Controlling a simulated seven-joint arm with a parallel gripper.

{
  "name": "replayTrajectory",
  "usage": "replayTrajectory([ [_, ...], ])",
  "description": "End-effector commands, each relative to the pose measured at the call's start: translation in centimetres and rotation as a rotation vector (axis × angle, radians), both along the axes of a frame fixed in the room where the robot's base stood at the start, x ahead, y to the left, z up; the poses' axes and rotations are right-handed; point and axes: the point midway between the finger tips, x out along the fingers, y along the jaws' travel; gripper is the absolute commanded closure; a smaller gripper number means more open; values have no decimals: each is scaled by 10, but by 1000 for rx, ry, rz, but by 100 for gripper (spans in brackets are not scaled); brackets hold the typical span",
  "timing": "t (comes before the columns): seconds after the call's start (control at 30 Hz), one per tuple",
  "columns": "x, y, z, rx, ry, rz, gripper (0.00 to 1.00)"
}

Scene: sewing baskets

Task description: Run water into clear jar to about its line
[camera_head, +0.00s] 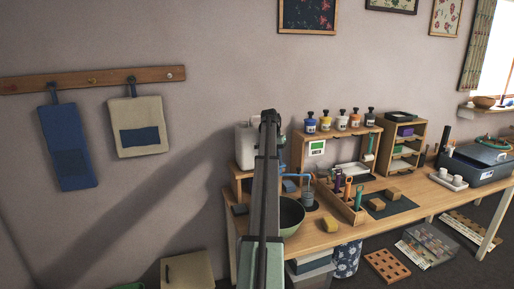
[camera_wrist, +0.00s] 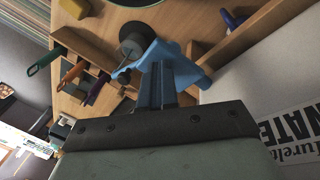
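The blue tap (camera_wrist: 172,60) lies at the tips of my gripper (camera_wrist: 162,68). The two dark fingers are close together and look shut; I cannot see them pinching the tap. The blue tap spout also shows in the head view (camera_head: 300,177), over a small jar (camera_head: 308,197) on the bench. In the wrist view the jar (camera_wrist: 132,42) is a dark grey round shape beside the tap, partly hidden. Its line and any water in it cannot be made out. The white water container (camera_head: 244,142) stands behind my arm, which hides my gripper in the head view.
A green bowl (camera_head: 291,217) stands at the bench's front left. A wooden rack (camera_head: 340,203) of coloured-handled tools stands right of the jar. Wooden shelves (camera_head: 403,148) and bottles stand behind. A yellow sponge-like block (camera_head: 330,224) lies near the front edge.

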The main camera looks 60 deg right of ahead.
Motion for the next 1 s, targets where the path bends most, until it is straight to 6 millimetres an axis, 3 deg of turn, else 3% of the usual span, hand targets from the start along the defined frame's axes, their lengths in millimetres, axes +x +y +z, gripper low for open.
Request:
replayTrajectory([
  [0.6, 15, -15, 63, -1, 0, 1, 100],
  [1.0, 15, -15, 64, 0, 0, 0, 100],
])
